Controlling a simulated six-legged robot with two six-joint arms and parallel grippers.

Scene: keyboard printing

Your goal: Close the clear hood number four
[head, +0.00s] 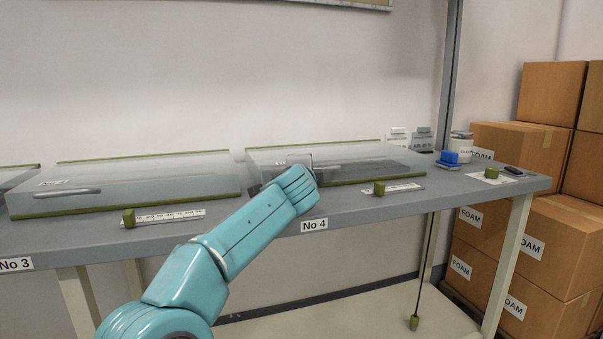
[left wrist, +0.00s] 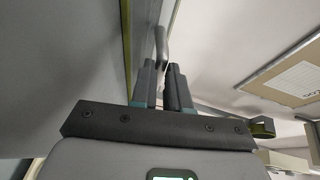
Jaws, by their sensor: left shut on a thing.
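The clear hood number four (head: 345,164) is a low see-through box with green edge strips, behind the "No 4" label (head: 314,225) on the bench. It lies low over the bench, and its front green strip (head: 385,180) looks at or close to the bench top. I cannot tell if it rests fully down. My left arm reaches in front of it and hides its left front part and the gripper in the head view. In the left wrist view my left gripper (left wrist: 165,88) is shut on the hood's grey handle (left wrist: 160,45). My right gripper is not in view.
The neighbouring hood (head: 130,187) lies low over the bench at left. Small green blocks on printed strips (head: 405,188) lie along the front edge. A blue item (head: 449,158) and a white jar (head: 461,144) stand at right. Cardboard boxes (head: 558,245) are stacked beyond the bench end.

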